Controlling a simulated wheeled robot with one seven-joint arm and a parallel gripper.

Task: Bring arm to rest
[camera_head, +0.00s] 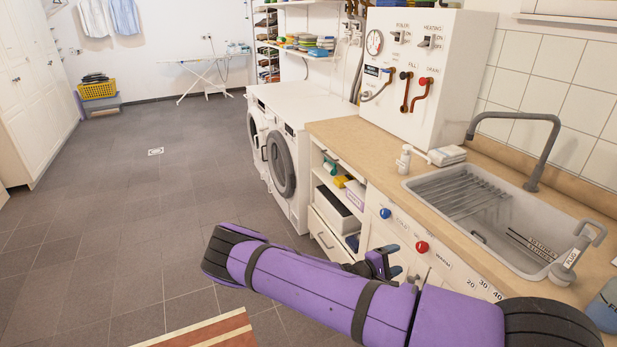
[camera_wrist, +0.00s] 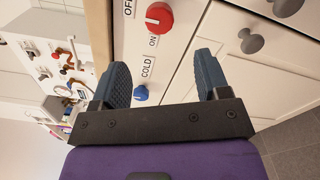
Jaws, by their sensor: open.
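My purple arm stretches across the lower part of the head view, in front of the sink counter. My gripper (camera_head: 388,264) shows beyond the arm, near the counter's white front, partly hidden by the arm. In the wrist view my gripper (camera_wrist: 162,68) has its two dark blue fingers spread wide with nothing held between them. A red knob (camera_head: 422,247) and a blue knob (camera_head: 385,213) are on the counter front. In the wrist view the red knob (camera_wrist: 160,17) lies beyond the fingertips, and the blue knob (camera_wrist: 140,93) shows beside the left finger.
The beige countertop (camera_head: 335,132) holds a grey sink (camera_head: 470,215) with a tall tap. An open shelf (camera_head: 338,190) and washing machines (camera_head: 284,160) stand farther back. A striped rug (camera_head: 205,335) lies at the bottom. The grey tiled floor on the left is clear.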

